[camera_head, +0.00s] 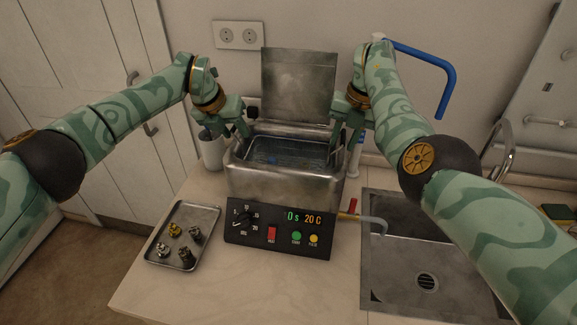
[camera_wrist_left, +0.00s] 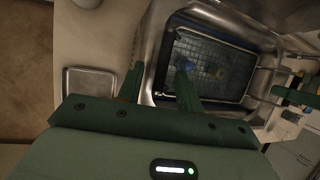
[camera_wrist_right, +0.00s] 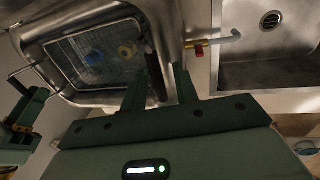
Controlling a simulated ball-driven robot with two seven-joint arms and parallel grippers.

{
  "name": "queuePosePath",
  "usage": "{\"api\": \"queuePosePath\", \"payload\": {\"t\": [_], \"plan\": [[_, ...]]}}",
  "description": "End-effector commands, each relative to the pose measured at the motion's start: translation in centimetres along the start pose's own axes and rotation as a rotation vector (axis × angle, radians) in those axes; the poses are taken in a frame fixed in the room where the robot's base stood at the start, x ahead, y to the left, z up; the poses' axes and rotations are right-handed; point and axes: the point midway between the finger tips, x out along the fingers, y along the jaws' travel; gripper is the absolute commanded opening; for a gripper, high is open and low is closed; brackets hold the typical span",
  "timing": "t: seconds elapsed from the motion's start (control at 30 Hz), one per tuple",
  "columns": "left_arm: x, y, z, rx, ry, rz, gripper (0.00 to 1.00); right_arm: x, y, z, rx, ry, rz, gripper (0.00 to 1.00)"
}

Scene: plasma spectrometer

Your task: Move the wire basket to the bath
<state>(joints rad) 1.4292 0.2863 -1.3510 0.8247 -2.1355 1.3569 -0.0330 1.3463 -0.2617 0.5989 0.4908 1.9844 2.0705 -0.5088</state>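The wire basket (camera_head: 285,152) sits inside the metal bath (camera_head: 285,185), low between its walls. A wire handle (camera_wrist_right: 20,78) rises at one end in the right wrist view. My left gripper (camera_head: 238,127) is at the bath's left rim, its fingers apart. My right gripper (camera_head: 345,135) is at the right rim, its fingers apart with a dark bar (camera_wrist_right: 156,80) between them. Whether either touches a handle is unclear.
A metal tray (camera_head: 205,215) with several small metal parts lies front left. A sink (camera_head: 400,270) is on the right, with a red-handled tap (camera_head: 351,206) beside the bath. The bath's lid (camera_head: 298,85) stands open behind. A cup (camera_head: 212,152) stands left of the bath.

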Motion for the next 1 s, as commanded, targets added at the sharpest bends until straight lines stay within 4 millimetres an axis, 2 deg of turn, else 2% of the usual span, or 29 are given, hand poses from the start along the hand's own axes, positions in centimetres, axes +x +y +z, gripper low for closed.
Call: {"api": "queuePosePath", "payload": {"t": [0.33, 0.37, 0.43, 0.47, 0.5, 0.83, 1.0], "plan": [[0.3, 0.0, 0.0, 0.001, 0.000, 0.000, 0.36, 0.3, 0.0, 0.0, 0.001, 0.001, 0.001, 0.30], [0.3, 0.0, 0.0, 0.000, 0.000, 0.000, 0.30, 0.3, 0.0, 0.0, 0.001, 0.001, 0.001, 0.24], [0.3, 0.0, 0.0, 0.000, 0.000, 0.000, 0.11, 0.3, 0.0, 0.0, 0.001, 0.000, 0.001, 0.05], [0.3, 0.0, 0.0, 0.000, 0.000, 0.000, 0.02, 0.3, 0.0, 0.0, 0.001, 0.000, 0.001, 0.00], [0.3, 0.0, 0.0, 0.000, 0.000, 0.000, 0.00, 0.3, 0.0, 0.0, 0.001, 0.000, 0.001, 0.00], [0.1, 0.0, 0.1, 0.000, -0.001, 0.000, 0.00, 0.1, 0.1, 0.0, 0.000, -0.001, 0.001, 0.00], [-1.3, -0.3, 0.6, 0.001, -0.005, 0.001, 0.00, -1.4, 0.3, -0.1, 0.000, -0.005, 0.002, 0.00]]}}
